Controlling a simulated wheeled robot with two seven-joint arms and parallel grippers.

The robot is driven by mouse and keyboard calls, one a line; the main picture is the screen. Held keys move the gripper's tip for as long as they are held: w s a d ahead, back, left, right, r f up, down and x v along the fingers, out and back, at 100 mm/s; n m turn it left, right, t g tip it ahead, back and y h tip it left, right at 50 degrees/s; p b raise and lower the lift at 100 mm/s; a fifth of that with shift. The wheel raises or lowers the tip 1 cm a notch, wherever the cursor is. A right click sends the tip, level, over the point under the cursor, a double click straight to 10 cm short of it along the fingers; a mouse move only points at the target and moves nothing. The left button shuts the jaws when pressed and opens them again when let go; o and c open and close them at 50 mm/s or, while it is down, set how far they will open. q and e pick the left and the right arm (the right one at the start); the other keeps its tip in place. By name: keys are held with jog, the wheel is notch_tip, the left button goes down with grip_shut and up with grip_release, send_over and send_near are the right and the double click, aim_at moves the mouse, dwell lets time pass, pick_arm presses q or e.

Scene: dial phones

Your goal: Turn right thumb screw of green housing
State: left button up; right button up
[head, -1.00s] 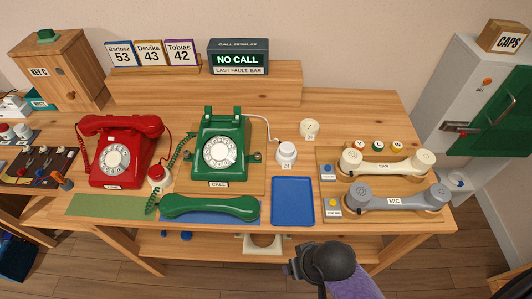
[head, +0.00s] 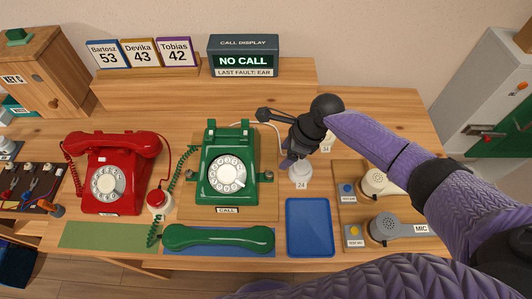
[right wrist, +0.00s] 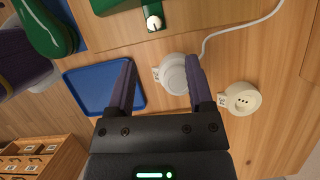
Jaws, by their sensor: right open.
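The green housing (head: 226,165) of a dial phone stands mid-table, its handset (head: 219,238) lying in front of it. Its right thumb screw (head: 268,176) is a small knob low on the housing's right side; the right wrist view shows it as a pale round head (right wrist: 153,22) on a green tab. A matching left thumb screw (head: 190,175) sits opposite. My right gripper (head: 287,161) is open and empty, to the right of the right thumb screw and apart from it. In the right wrist view its fingers (right wrist: 160,67) point towards the housing side. My left gripper is not in view.
A blue tray (head: 309,228) lies in front. A red phone (head: 112,170) stands left. The right-hand board (head: 345,215) is partly hidden by my right arm.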

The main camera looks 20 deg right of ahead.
aim_at(270, 173)
jog(key=b+x, duration=0.1)
jog(key=x, duration=0.1)
jog(key=s+b+x, duration=0.1)
jog(key=x, duration=0.1)
jog(key=shift+a+f, duration=0.1)
jog(key=shift+f, duration=0.2)
jog(key=b+x, duration=0.2)
jog(key=x, duration=0.1)
jog(key=shift+w+a+f, duration=0.1)
jog(key=shift+f, duration=0.15)
jog(key=shift+w+a+f+b, duration=0.1)
jog(key=shift+a+f+b, duration=0.15)
jog(key=shift+f+b, duration=0.25)
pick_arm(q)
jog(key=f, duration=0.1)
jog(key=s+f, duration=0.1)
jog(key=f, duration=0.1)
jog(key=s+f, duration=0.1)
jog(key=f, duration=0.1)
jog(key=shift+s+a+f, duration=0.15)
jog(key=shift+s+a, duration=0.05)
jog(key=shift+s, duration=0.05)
pick_arm(e)
jog(key=shift+c, duration=0.3)
grip_shut()
